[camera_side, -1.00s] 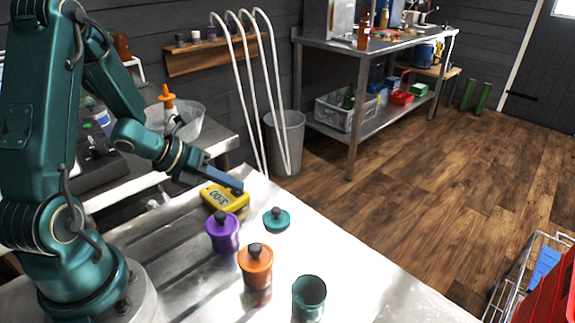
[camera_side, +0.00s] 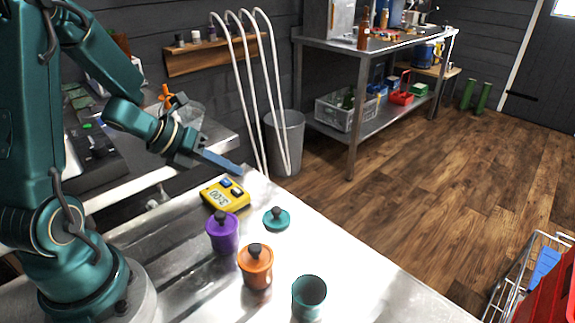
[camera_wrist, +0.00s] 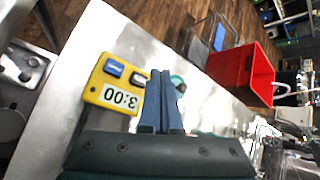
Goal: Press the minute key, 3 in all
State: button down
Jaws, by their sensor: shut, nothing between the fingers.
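The yellow timer (camera_side: 225,195) lies on the steel table, its display reading 3:00. Two keys show on it, one blue and one dark; it also shows in the wrist view (camera_wrist: 116,84), with the blue key (camera_wrist: 114,69) and the dark key (camera_wrist: 137,78). I cannot read any label on the keys. My gripper (camera_side: 238,170) is shut and empty, its blue fingers raised above the timer's far side and apart from it. In the wrist view my fingers (camera_wrist: 160,78) appear just right of the timer.
A purple lidded jar (camera_side: 222,234), an orange lidded jar (camera_side: 256,267), an open teal jar (camera_side: 309,298) and a teal lid (camera_side: 276,219) stand near the timer. A red bin (camera_wrist: 240,70) shows beyond the table edge. The table's right part is clear.

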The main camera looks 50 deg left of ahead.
notch_tip(320, 180, up, 3)
jog(key=shift+f, duration=0.1)
jog(key=shift+d, duration=0.1)
dwell(0.6)
jog(key=w+d+r+n+t+y, duration=0.1)
jog(key=d+r+n+t+y, duration=0.15)
jog(key=r+n, duration=0.35)
jog(key=w+d+r+n+t+y, duration=0.2)
jog(key=r+n+t, duration=0.1)
jog(key=r, duration=0.5)
jog(key=s+d+f+n+g, duration=0.3)
jog(key=s+f+n+g, duration=0.1)
jog(key=s+n, duration=0.4)
jog(key=s+d+f+n+g+h, duration=0.1)
jog(key=s+d+f+n+g, duration=0.2)
jog(key=s+n, duration=0.5)
jog(key=f+n+g, duration=0.1)
jog(key=n, duration=0.4)
jog(key=shift+n, duration=0.3)
